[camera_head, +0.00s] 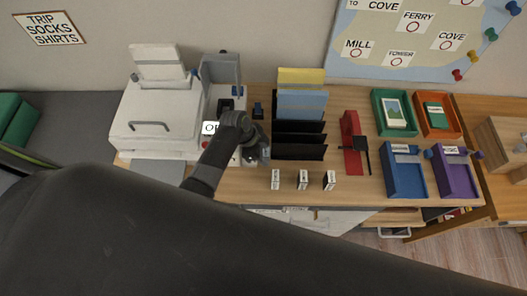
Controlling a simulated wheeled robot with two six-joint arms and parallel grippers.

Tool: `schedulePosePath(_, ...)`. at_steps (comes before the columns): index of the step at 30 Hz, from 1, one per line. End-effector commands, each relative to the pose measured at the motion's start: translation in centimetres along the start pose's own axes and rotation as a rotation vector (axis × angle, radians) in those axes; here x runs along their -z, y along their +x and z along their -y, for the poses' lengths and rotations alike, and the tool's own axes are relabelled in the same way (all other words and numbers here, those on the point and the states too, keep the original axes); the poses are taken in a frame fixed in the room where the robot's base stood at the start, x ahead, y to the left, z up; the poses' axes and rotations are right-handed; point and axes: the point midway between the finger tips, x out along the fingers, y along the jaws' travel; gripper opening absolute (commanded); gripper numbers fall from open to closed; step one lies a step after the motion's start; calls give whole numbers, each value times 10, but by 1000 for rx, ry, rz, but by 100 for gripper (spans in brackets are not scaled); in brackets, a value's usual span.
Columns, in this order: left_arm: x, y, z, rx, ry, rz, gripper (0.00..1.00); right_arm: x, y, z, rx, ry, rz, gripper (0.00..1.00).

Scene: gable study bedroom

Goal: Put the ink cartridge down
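My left gripper (262,156) is over the desk, just right of the white printer (155,110) and left of the black file rack. Its fingers are small and partly hidden by its own wrist, so I cannot see whether anything is between them. A small dark blue block (258,110), possibly an ink cartridge, stands on the desk behind the gripper, apart from it. Another small blue piece (238,91) sits in the grey upright unit (220,70) beside the printer. My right gripper is not in view.
The black file rack (299,152) holds blue and yellow folders. Several small white-labelled blocks (303,180) stand near the desk's front edge. A red object (350,128) and green, orange, blue (404,178) and purple trays are to the right. My dark arm covers the foreground.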

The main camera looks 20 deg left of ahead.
Motion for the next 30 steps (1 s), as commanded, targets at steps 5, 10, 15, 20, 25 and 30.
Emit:
schedulePosePath(5, 0, -1, 1, 1, 1, 0, 59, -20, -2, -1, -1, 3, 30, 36)
schedulePosePath(10, 0, -1, 1, 1, 1, 0, 59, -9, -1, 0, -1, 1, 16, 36)
schedulePosePath(15, 3, -6, 1, 2, 1, 0, 59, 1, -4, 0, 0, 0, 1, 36)
schedulePosePath(20, 2, -20, 2, 4, 1, 0, 59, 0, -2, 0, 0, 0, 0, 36)
schedulePosePath(25, 1, -48, 2, 6, 2, 0, 59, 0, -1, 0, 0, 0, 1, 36)
schedulePosePath(30, 1, -79, 2, 6, 2, 1, 59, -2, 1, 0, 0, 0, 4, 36)
